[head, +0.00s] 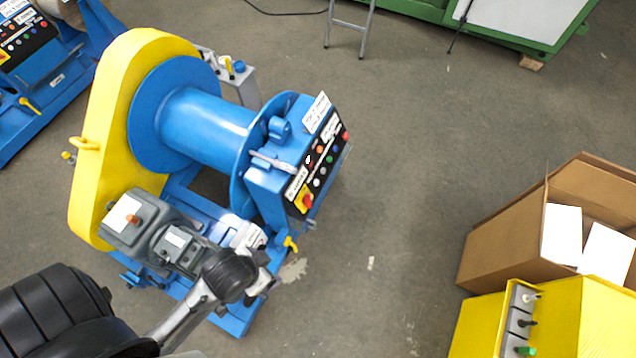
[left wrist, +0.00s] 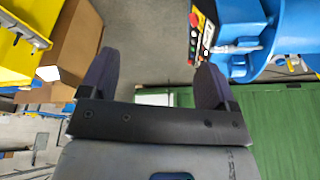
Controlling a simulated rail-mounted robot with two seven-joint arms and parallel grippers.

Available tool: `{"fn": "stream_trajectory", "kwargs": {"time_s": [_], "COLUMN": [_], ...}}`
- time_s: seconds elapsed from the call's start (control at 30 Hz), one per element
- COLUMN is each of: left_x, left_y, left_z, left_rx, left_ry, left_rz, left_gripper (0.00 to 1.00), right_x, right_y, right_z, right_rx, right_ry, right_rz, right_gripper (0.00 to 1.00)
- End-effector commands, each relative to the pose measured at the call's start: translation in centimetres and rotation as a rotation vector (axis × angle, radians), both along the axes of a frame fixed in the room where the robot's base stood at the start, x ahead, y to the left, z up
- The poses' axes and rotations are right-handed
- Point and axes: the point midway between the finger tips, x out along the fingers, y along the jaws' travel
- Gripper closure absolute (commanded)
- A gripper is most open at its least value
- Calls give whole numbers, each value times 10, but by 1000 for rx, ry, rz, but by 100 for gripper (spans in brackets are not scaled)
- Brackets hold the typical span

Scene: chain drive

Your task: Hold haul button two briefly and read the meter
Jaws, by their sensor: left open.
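The control panel (head: 320,155) sits on the blue winch (head: 205,125), right of its drum. It carries several small coloured buttons, white labels and a red-and-yellow switch (head: 304,200). The labels are too small to read, so I cannot tell which button is number two or pick out the meter. My left arm comes in from the lower left, its black wrist below the panel. In the left wrist view my left gripper (left wrist: 155,82) is open and empty, its two dark fingers wide apart. The panel (left wrist: 203,35) shows there beyond the right finger, apart from it. My right gripper is not seen.
A yellow chain guard (head: 120,110) and a grey motor (head: 135,220) flank the drum. An open cardboard box (head: 510,230) and a yellow box with levers (head: 570,320) stand at right. Another panel (head: 25,40) is at upper left. The floor right of the winch is clear.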

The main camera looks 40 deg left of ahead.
Motion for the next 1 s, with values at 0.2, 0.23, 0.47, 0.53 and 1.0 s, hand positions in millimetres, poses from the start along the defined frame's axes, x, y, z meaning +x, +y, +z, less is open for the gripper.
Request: {"fn": "stream_trajectory", "kwargs": {"time_s": [0.2,0.23,0.47,0.53,1.0], "left_x": [0,0,0,0,0], "left_y": [0,0,0,0,0], "left_z": [0,0,0,0,0], "left_rx": [0,0,0,0,0], "left_ry": [0,0,0,0,0], "left_rz": [0,0,0,0,0], "left_gripper": [39,42,64,70,100], "right_x": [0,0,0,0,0], "right_y": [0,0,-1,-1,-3], "right_z": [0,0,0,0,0], "right_rx": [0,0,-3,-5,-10], "right_ry": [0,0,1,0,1], "right_rz": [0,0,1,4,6], "right_gripper": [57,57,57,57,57]}}
